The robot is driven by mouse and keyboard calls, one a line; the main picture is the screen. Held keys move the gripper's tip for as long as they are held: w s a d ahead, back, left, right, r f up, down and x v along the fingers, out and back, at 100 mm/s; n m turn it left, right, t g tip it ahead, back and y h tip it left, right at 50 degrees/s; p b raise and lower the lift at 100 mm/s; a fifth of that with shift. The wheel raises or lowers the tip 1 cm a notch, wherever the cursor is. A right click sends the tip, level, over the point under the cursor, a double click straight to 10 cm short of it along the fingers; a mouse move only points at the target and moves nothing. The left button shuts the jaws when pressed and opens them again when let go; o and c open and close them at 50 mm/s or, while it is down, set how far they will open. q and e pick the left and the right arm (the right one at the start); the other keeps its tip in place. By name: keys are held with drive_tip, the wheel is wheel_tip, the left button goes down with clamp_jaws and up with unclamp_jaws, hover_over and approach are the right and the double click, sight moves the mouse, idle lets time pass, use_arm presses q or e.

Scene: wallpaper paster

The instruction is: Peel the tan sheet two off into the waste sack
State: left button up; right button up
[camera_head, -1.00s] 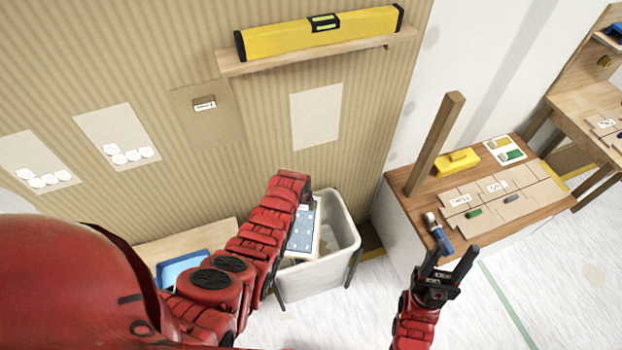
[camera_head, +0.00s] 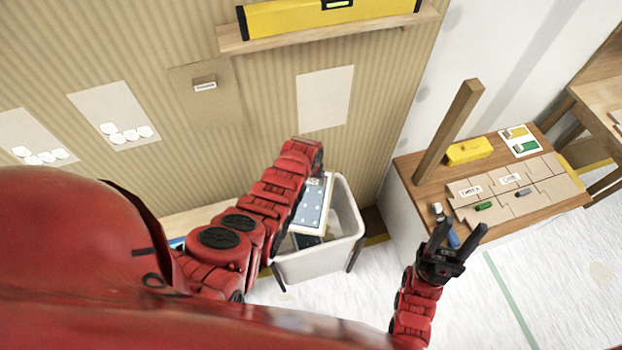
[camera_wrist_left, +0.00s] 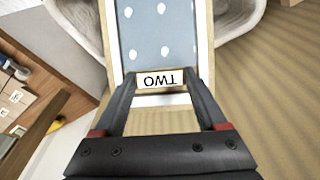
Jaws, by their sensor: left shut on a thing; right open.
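Sheet two (camera_head: 312,205) shows a blue face with white dots, a white border and tan edges. In the left wrist view (camera_wrist_left: 158,35) its TWO label reads upside down between my fingers. My left gripper (camera_wrist_left: 160,95) is shut on the sheet at the label end; in the head view my arm hides its fingers. The sheet hangs tilted over the pale open-topped waste sack (camera_head: 330,262), with its lower part at the opening. Something dark with dots lies inside the sack, partly hidden. My right gripper (camera_head: 446,250) is open and empty, by the bench's front edge.
The striped tan wall (camera_head: 395,80) carries a shelf (camera_head: 330,35) with a yellow level, a plain pale sheet (camera_head: 325,98), a brown panel (camera_head: 207,105) and patches with white dabs. A wooden bench (camera_head: 405,168) with a post stands right of the sack.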

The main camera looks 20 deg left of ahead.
sight(311, 192)
use_arm(q)
wheel_tip(311, 192, down, 9)
drive_tip(key=b, duration=0.7)
drive_tip(key=shift+r+b, duration=0.1)
drive_tip(key=shift+b, duration=0.25)
drive_tip(key=o, duration=1.3)
drive_tip(key=shift+s, duration=0.1)
drive_tip(key=shift+r, duration=0.1)
